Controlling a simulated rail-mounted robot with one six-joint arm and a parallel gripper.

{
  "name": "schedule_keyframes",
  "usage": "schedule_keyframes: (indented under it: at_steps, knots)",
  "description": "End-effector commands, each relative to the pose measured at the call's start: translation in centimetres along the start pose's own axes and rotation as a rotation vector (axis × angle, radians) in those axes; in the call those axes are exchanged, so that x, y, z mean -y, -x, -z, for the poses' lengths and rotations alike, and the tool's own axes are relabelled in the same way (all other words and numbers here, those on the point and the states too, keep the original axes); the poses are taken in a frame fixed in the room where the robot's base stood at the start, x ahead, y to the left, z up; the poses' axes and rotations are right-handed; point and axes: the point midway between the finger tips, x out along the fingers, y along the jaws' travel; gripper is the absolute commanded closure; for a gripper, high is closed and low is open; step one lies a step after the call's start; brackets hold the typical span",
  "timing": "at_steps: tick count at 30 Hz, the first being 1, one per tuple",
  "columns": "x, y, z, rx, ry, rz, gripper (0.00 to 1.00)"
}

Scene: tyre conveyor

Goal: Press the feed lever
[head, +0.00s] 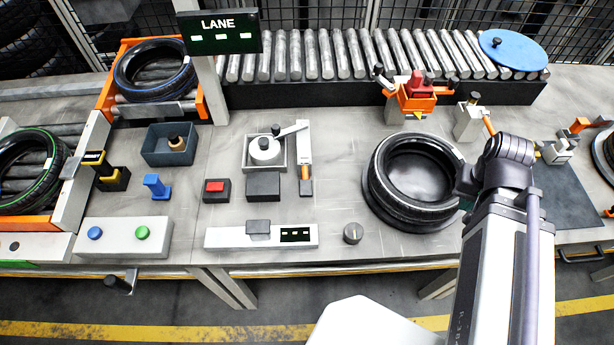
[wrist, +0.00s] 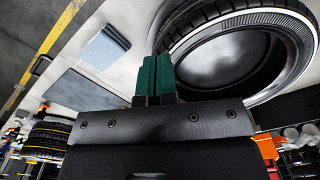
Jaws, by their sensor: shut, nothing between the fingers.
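My gripper (wrist: 155,75) shows in the wrist view with its two green fingers together and nothing between them. The fingers point toward the grey table beside the outer edge of a black tyre (wrist: 186,32); I cannot tell whether they touch it. In the head view my arm hides the fingertips. The tyre (head: 382,190) lies flat on a round dark stand, left of my wrist. No lever is labelled as the feed lever. A grey block with an orange handle (head: 488,124) stands behind the tyre, and a black-knobbed lever (head: 118,285) sticks out below the table's front left edge.
A roller conveyor (head: 330,55) runs along the back under a LANE display (head: 219,31). An orange clamp fixture (head: 415,95) stands behind the tyre. A button box (head: 122,238) and a grey knob (head: 353,233) sit near the front edge.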

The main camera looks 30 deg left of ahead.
Motion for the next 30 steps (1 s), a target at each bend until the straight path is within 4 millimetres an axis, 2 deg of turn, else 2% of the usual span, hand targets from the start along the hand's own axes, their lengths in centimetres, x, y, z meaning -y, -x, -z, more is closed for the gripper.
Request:
schedule_keyframes:
  at_steps: [1,5,7,12,15,18,22,25,30]
  knots:
    - [2.8,1.7,0.3,0.000,0.067,0.000,1.00]
    - [11.8,4.5,0.4,0.000,0.304,0.000,1.00]
    - [16.8,5.8,-0.3,0.000,0.488,0.000,1.00]
    - [27.8,8.6,-3.6,-0.001,1.017,0.000,1.00]
    - [33.5,9.9,-6.1,-0.001,1.386,0.000,1.00]
    - [35.6,9.7,-6.7,-0.001,1.670,0.000,1.00]
    - [35.6,9.5,-6.3,-0.001,1.892,0.001,1.00]
    - [35.5,9.5,-6.4,-0.001,1.984,0.001,1.00]
    - [35.5,9.5,-6.3,-0.001,2.009,0.001,1.00]
